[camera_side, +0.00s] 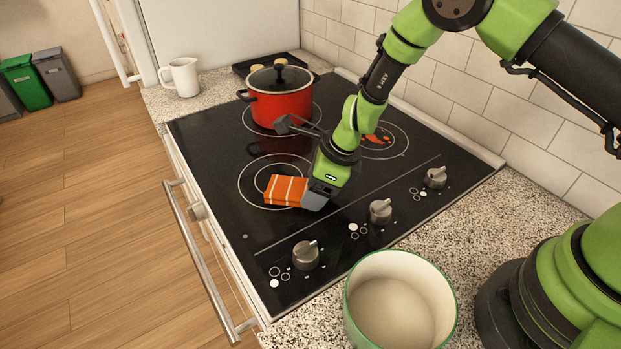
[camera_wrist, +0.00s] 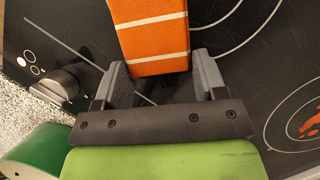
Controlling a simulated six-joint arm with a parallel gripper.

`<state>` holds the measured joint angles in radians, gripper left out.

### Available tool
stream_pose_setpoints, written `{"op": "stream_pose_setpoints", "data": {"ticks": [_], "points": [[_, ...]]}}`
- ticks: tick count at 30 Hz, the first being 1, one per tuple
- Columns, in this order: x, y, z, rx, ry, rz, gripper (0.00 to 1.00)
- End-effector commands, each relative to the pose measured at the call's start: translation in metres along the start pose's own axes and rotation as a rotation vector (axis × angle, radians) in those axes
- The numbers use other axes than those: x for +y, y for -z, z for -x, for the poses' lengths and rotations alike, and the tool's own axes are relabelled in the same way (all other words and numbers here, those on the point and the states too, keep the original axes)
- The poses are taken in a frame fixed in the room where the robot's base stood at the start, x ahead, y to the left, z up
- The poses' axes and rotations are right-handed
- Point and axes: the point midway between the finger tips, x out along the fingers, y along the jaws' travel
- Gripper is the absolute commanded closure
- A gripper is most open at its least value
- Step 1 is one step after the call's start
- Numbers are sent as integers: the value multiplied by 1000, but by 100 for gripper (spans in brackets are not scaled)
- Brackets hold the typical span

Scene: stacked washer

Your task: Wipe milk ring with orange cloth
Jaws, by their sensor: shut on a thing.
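The orange cloth (camera_side: 286,191) is a folded block with pale stripes, on or just above the cooktop over the front-left burner rings. My gripper (camera_side: 316,196) is shut on its right end. In the wrist view the cloth (camera_wrist: 150,35) reaches out from between the two fingers of my gripper (camera_wrist: 160,75). Pale rings (camera_side: 243,190) show on the black glass around the cloth. I cannot tell a milk ring apart from the printed burner rings; part of that area is hidden under the cloth and gripper.
A red lidded pot (camera_side: 280,100) stands on the back burner. An orange-red patch (camera_side: 379,138) lies on the right burner. Several knobs (camera_side: 380,211) line the cooktop's near side. A green-rimmed cup (camera_side: 398,305) stands on the near counter, a white pitcher (camera_side: 181,77) on the far counter.

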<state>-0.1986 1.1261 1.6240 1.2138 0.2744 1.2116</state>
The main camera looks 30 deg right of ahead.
Motion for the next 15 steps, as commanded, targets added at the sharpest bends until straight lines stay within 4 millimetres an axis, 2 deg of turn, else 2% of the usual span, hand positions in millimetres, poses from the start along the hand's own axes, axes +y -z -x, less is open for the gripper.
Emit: {"op": "stream_pose_setpoints", "data": {"ticks": [8,15], "points": [[0,0,0,1,0,0,58],[0,-9,19,-4,1,2,58]]}}
